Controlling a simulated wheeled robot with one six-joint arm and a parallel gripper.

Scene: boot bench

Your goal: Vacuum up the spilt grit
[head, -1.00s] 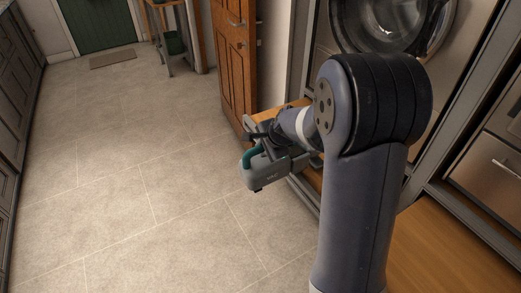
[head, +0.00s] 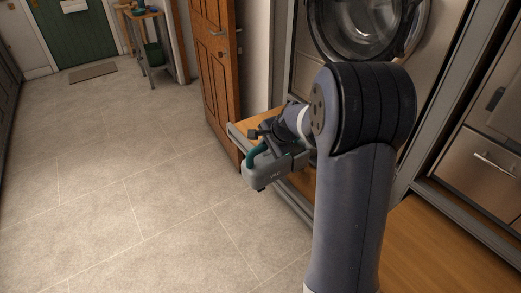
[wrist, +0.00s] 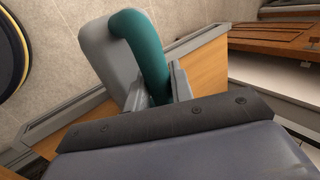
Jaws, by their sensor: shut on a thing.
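A grey handheld vacuum (head: 262,172) with a teal handle hangs in front of my arm, above the tiled floor. My gripper (head: 266,138) is shut on the teal handle. In the wrist view, the handle (wrist: 148,52) passes between the two fingers of my gripper (wrist: 160,88), and the grey vacuum body (wrist: 108,62) lies beyond it. I cannot make out any spilt grit in either view.
A front-loading washer (head: 400,25) is at the right. A small wooden bench (head: 147,14), a doormat (head: 93,71) and a green door (head: 75,38) are at the back. The left floor is clear.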

